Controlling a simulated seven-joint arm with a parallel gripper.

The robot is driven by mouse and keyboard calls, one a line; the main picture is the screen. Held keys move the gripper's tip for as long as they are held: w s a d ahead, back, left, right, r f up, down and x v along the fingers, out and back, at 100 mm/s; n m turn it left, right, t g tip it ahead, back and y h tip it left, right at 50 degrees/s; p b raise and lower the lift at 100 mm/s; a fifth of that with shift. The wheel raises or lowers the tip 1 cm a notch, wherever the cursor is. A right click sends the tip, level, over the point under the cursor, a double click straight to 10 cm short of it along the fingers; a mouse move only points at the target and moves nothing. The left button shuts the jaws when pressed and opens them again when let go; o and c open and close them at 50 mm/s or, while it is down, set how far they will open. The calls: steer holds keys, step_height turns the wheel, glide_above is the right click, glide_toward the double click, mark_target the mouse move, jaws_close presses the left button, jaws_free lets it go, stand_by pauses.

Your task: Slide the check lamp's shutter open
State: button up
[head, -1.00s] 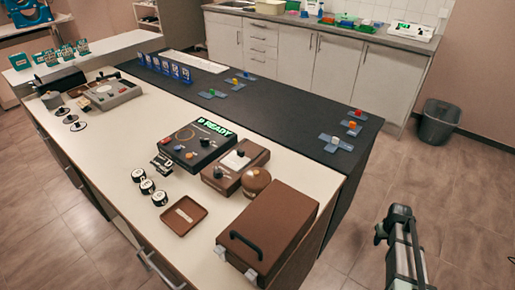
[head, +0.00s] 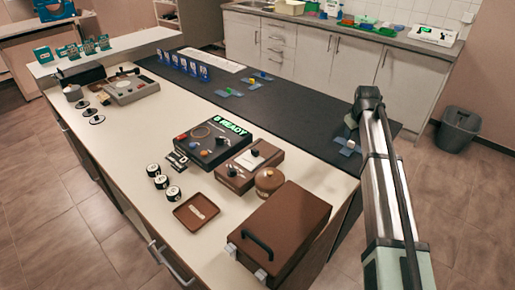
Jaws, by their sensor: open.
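I cannot tell for sure which device is the check lamp. A low brown box (head: 250,165) with a pale plate and a small black knob on top stands near the middle of the bench and may be it. The position of any shutter is too small to make out. My arm rises at the right of the head view, beyond the bench's right side, with a dark joint at its top. No gripper fingers show, so my gripper's place relative to the box cannot be seen.
A black console (head: 212,145) reading READY stands left of the box. A round brown pot (head: 269,179) and a large brown case (head: 285,228) with a black handle stand in front. A brown tray (head: 196,211) lies left. The dark mat (head: 290,107) behind has open stretches.

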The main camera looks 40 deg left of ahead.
steer(key=s+a+r+n+g, duration=0.1)
steer(key=s+a+r, duration=0.2)
steer(key=s+a, duration=0.4)
steer(key=s+a+r+n+g, duration=0.1)
steer(key=s+a+r+n, duration=0.15)
steer(key=s+a, duration=0.45)
step_height(320, 180, up, 6)
steer(key=n+g+h, duration=0.2)
glide_above(255, 149)
step_height(255, 149, down, 14)
steer(key=shift+s+d+r, duration=0.1)
steer(key=shift+c, duration=0.2)
jaws_close()
